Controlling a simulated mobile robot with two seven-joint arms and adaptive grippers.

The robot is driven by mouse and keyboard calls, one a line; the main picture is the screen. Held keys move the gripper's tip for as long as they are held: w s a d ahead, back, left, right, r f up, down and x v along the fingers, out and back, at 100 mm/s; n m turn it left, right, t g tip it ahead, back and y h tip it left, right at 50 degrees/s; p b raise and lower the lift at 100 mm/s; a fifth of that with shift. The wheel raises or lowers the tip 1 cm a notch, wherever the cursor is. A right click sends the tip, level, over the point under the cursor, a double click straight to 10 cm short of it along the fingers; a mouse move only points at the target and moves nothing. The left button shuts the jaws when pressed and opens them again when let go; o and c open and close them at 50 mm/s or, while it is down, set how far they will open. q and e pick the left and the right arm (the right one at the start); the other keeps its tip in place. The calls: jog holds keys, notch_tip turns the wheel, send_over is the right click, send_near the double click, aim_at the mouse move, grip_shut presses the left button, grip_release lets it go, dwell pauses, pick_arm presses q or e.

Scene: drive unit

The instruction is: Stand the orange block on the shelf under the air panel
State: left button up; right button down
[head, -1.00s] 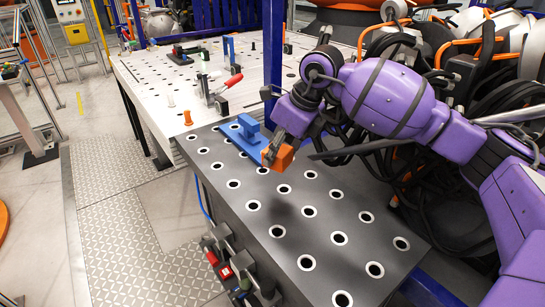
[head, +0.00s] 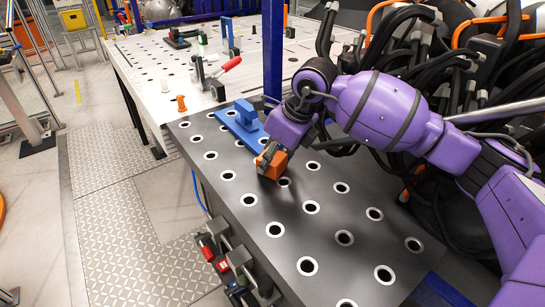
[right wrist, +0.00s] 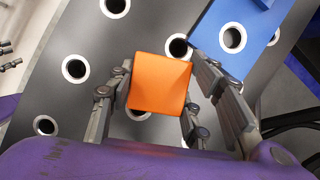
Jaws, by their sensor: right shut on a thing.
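The orange block (head: 271,167) is between the fingers of my right gripper (head: 267,155), low over the dark perforated bench top. In the right wrist view, the orange block (right wrist: 160,84) sits between the two fingers of the right gripper (right wrist: 160,95), with its square face toward the camera. I cannot tell whether its underside touches the bench. My left gripper is out of view. I cannot make out the air panel or a shelf under it with certainty.
A blue bracket (head: 240,121) lies on the dark bench (head: 325,225) just beyond the block. Red and grey fittings (head: 222,255) line the bench's near left side. A pale perforated table (head: 150,75) with clamps stands behind. The bench's near right part is clear.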

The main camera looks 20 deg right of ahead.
jog(key=shift+w+a+f, duration=0.1)
jog(key=shift+w, duration=0.05)
jog(key=c, duration=1.3)
grip_release()
jog(key=shift+f, duration=0.2)
jog(key=o, duration=0.4)
jog(key=shift+r, duration=0.1)
